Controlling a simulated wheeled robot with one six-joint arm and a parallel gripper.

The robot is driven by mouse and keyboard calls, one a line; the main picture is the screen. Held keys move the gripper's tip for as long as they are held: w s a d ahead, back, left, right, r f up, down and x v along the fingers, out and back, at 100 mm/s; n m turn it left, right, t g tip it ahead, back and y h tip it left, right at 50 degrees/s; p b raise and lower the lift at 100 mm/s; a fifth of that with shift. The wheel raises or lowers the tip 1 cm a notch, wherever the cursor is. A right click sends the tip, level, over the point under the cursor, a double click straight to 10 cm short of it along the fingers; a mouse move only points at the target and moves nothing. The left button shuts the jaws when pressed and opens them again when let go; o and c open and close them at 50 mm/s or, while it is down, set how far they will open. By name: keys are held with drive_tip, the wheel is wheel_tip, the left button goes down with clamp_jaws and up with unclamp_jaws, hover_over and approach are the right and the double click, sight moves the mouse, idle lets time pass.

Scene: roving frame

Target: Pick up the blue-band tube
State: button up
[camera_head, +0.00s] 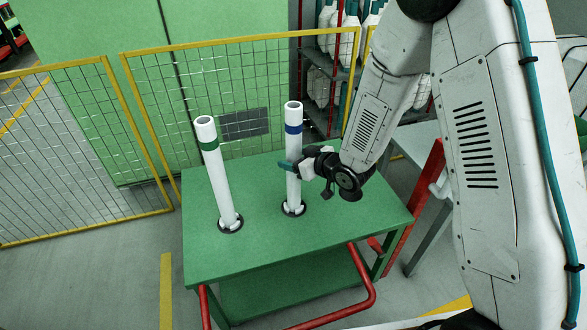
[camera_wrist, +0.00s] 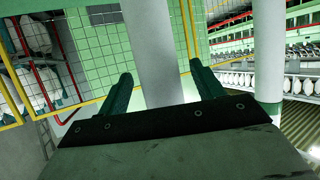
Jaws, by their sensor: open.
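The blue-band tube (camera_head: 293,165) is white with a blue ring near its top. It stands upright in a dark round holder on the green table (camera_head: 260,252). My gripper (camera_head: 287,166) is at the tube's middle height in the head view. In the wrist view my gripper (camera_wrist: 158,90) is open, with the white tube (camera_wrist: 152,45) between its two green fingers and a gap visible on each side. The blue band is out of the wrist view. The green-band tube (camera_head: 219,180) stands in its own holder to the left; it is also white.
A yellow-framed mesh fence (camera_head: 240,44) runs behind the table. A shelf with white bottles (camera_head: 322,85) stands at the back right. The table top between the two tubes is clear.

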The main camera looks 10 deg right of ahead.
drive_tip(key=shift+w+a+f, duration=0.2)
drive_tip(key=shift+w+a, duration=0.15)
drive_tip(key=shift+w, duration=0.1)
drive_tip(key=c, duration=1.2)
